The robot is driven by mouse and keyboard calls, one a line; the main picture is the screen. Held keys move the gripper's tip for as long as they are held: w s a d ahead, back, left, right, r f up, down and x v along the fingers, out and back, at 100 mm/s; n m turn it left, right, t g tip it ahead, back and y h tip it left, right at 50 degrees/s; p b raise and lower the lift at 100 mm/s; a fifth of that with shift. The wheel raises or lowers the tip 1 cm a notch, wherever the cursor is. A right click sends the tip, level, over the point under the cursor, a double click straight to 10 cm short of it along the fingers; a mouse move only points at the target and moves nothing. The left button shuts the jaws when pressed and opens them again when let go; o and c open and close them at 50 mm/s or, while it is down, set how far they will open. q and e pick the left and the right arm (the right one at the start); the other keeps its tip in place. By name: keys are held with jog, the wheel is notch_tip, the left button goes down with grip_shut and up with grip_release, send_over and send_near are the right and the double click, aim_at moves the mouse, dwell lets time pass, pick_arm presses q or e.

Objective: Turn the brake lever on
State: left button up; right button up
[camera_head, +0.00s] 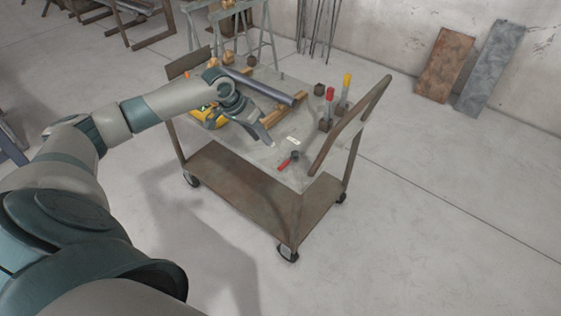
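A small red-handled lever (284,163) with a dark round hub lies low on the top of a cart (316,185), close to its near right end. A red-topped lever (330,95) and a yellow-topped lever (346,82) stand upright on dark blocks at the cart's right side. No readable marking shows which one is the brake lever. My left gripper (268,134) reaches over the cart top from the left, apart from the red-handled lever and to its upper left. Its fingers are small and seen at a slant, so their opening is unclear. My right gripper is out of view.
A grey pipe (262,88) and wooden blocks (284,107) lie behind my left gripper. A yellow tool (207,118) is partly hidden by my arm. A small white label (293,141) lies near the red-handled lever. The cart's raised handle (350,122) borders the right end.

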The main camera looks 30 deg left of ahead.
aim_at(283, 164)
pick_arm(q)
jog(key=p+x, duration=0.3)
jog(key=x, duration=1.2)
jog(key=shift+d+f, duration=0.1)
jog(key=shift+x, duration=0.85)
grip_shut()
